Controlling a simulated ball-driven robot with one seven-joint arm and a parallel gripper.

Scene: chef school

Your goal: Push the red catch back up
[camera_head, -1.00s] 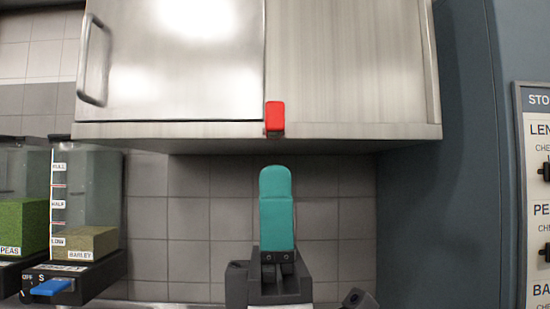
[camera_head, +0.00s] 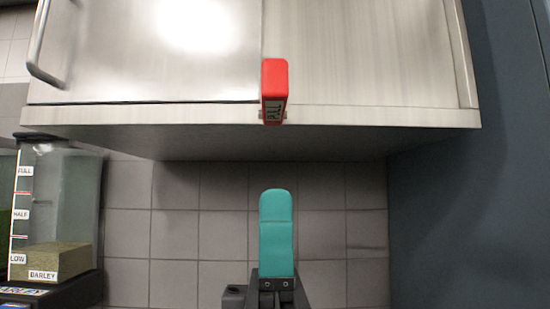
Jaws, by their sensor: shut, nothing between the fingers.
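The red catch (camera_head: 274,91) sits at the bottom edge of the steel cabinet (camera_head: 360,60), near the right edge of its door. Its lower face carries dark lettering, partly readable as "PULL". My gripper (camera_head: 276,205) has teal fingers, closed together and pointing up, with nothing held. It is below the catch and almost in line with it in the picture. A clear gap shows between the fingertips and the catch. How far apart they are in depth I cannot tell.
The cabinet's underside (camera_head: 300,143) overhangs a grey tiled wall (camera_head: 175,220). A clear barley dispenser (camera_head: 70,200) stands at the left. A curved door handle (camera_head: 38,50) is at the upper left. A blue-grey panel (camera_head: 440,220) closes off the right.

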